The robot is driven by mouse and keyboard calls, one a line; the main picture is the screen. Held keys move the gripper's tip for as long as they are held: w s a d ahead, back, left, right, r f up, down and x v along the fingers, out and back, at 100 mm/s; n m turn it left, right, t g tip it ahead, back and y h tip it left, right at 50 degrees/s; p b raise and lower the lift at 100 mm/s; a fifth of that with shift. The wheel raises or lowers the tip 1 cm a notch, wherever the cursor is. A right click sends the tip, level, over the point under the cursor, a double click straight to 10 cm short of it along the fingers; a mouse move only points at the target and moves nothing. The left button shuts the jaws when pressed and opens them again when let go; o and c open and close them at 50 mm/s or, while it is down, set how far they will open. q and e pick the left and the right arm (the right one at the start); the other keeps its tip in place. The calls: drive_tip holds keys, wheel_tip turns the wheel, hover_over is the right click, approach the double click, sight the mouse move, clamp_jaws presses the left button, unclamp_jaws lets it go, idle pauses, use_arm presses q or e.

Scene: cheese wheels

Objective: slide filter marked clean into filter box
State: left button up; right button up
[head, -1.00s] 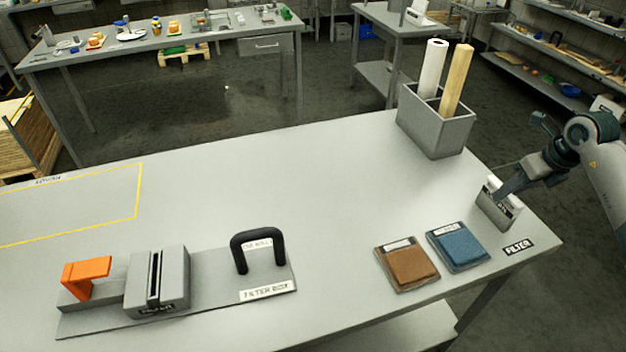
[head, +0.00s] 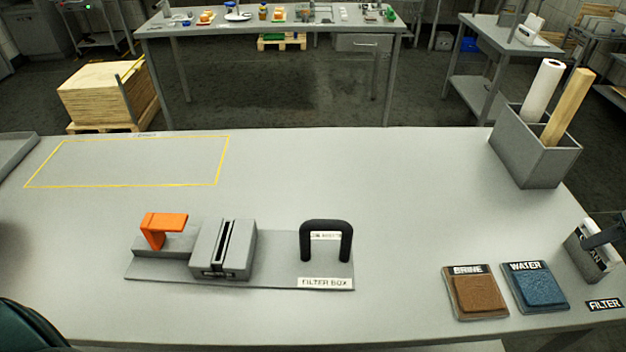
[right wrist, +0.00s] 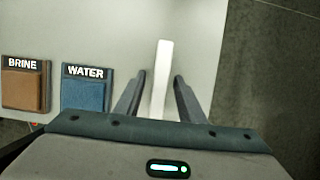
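In the head view my right gripper (head: 608,238) is cut off by the right edge. The filter box (head: 285,272) is a grey plate with a slotted grey block (head: 222,248), an orange lever (head: 163,226) and a black handle (head: 326,232). My left gripper is out of view.
A brown BRINE pad (head: 476,293) and a blue WATER pad (head: 535,287) lie left of the FILTER label (head: 604,304). A grey bin (head: 535,155) with a white roll and wooden bar stands behind. The table middle is clear; a yellow outline marks the back left.

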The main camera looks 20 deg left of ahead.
clamp_jaws()
drive_tip(key=shift+r+p, duration=2.1)
drive_tip(key=shift+r, duration=1.75)
drive_tip(key=shift+r+p, duration=0.7)
drive_tip(key=shift+r, duration=0.75)
drive_tip(key=shift+s+f, duration=0.1)
